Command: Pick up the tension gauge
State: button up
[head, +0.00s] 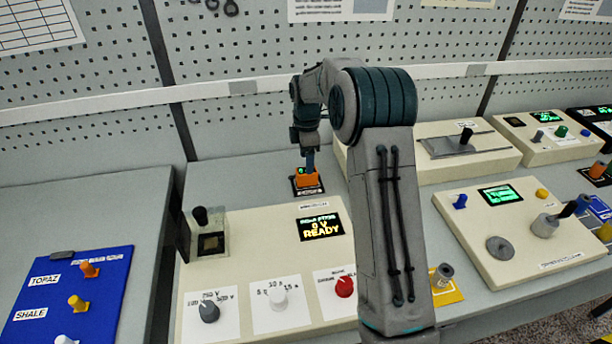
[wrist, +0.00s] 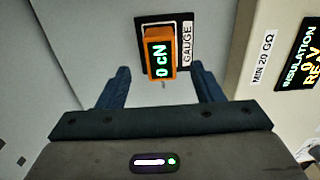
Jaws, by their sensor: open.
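The tension gauge (head: 306,179) is a small orange box with a green-lit display. It sits on a dark pad on the bench behind the cream tester panel. In the wrist view the gauge (wrist: 161,55) reads "0 cN" and lies on a black-bordered pad (wrist: 186,20) labelled GAUGE. My gripper (wrist: 160,82) is open, with one blue finger on each side of the gauge's near end in the picture. I cannot tell how far the fingertips are above it. In the head view my gripper (head: 310,160) points down at the gauge and partly hides it.
The cream insulation tester (head: 255,240) with knobs and a READY display stands just in front of the gauge. A blue board (head: 70,295) with coloured pegs lies at the left. More cream control panels (head: 520,230) stand at the right. Bare bench (head: 235,180) lies left of the gauge.

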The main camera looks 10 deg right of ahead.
aim_at(307, 177)
jog(key=shift+f+p, duration=0.8)
jog(key=shift+f, duration=2.35)
jog(key=c, duration=1.2)
